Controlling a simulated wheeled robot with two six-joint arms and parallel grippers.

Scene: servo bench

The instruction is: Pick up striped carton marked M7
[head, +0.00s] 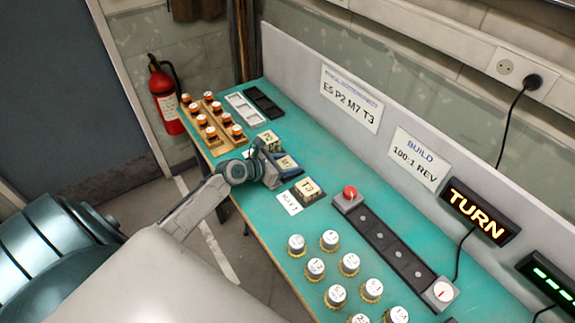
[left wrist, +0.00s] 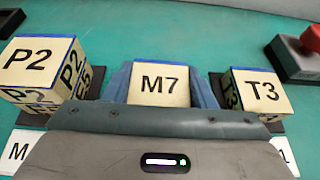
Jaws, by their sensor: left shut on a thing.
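The carton marked M7 (left wrist: 158,84) is cream-topped and sits between the two fingers of my left gripper (left wrist: 160,92) in the left wrist view. The fingers close on its left and right sides, and its lower part is hidden by the gripper body. Any stripes on it are hard to make out. In the head view my left gripper (head: 270,167) is at the row of cartons, and the M7 carton (head: 288,163) shows partly beside it. I cannot tell whether it is lifted. My right gripper is not in view.
The carton P2 (left wrist: 38,62) stands on another carton to the left; the carton T3 (left wrist: 262,90) is close on the right. A red button (head: 349,193), several white-topped jars (head: 316,268) and a wooden rack (head: 212,127) share the green bench (head: 262,235).

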